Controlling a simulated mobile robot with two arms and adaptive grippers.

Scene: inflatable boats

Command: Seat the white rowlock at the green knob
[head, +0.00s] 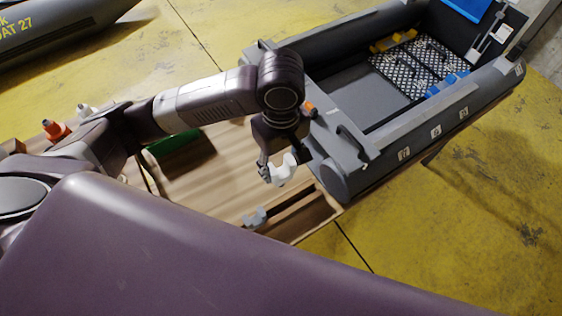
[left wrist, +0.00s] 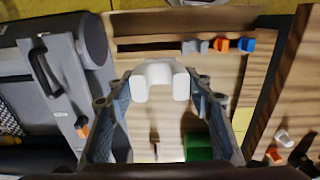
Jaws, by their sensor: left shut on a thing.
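My left gripper (head: 274,174) is shut on the white rowlock (head: 284,170) and holds it above the wooden bench, beside the near end of the grey boat (head: 370,135). In the left wrist view the white rowlock (left wrist: 160,80) sits between the fingertips of the left gripper (left wrist: 161,88), its two prongs pointing toward the camera. An orange knob (head: 309,106) shows on the boat's near end, and also in the left wrist view (left wrist: 82,128). I cannot make out a green knob in either view. My right gripper is not in view.
A wooden bench (head: 225,170) has a slot holding a grey rowlock (head: 255,218); the left wrist view also shows orange (left wrist: 220,44) and blue (left wrist: 247,44) pieces there. A green block (head: 174,146) lies on the bench. Yellow (head: 392,41) and blue (head: 447,82) pieces are inside the boat.

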